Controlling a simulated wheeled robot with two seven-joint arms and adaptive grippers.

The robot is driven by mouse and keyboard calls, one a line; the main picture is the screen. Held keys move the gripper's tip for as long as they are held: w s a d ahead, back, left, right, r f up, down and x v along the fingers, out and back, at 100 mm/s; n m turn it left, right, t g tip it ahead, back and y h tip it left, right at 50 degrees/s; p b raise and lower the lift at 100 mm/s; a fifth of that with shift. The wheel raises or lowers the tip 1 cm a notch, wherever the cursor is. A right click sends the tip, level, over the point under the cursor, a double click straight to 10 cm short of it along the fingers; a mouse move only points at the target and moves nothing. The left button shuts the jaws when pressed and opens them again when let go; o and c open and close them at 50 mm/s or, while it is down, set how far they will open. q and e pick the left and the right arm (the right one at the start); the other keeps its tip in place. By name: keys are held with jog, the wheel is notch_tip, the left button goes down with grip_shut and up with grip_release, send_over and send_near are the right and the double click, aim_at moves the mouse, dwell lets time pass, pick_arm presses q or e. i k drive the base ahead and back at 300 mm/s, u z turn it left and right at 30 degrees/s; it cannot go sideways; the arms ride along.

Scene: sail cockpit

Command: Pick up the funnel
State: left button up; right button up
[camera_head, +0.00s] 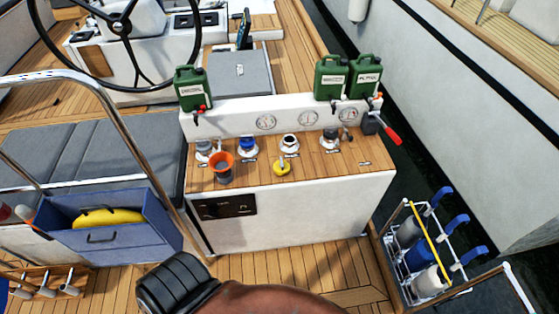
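An orange funnel (221,159) stands with its wide mouth up near the left front of the wooden counter top (345,160). A dark round piece shows just below its rim; I cannot tell whether that is its stand or its lower part. Neither of my grippers shows in the head view, and nothing is touching the funnel.
Green jerrycans (331,78) stand on the white ledge behind. A blue bin (105,235) and steel rail are left; a bottle rack (427,250) is right.

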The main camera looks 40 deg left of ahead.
aim_at(221, 163)
jog(key=z, duration=0.35)
jog(key=i, duration=1.15)
jog(key=u, duration=2.65)
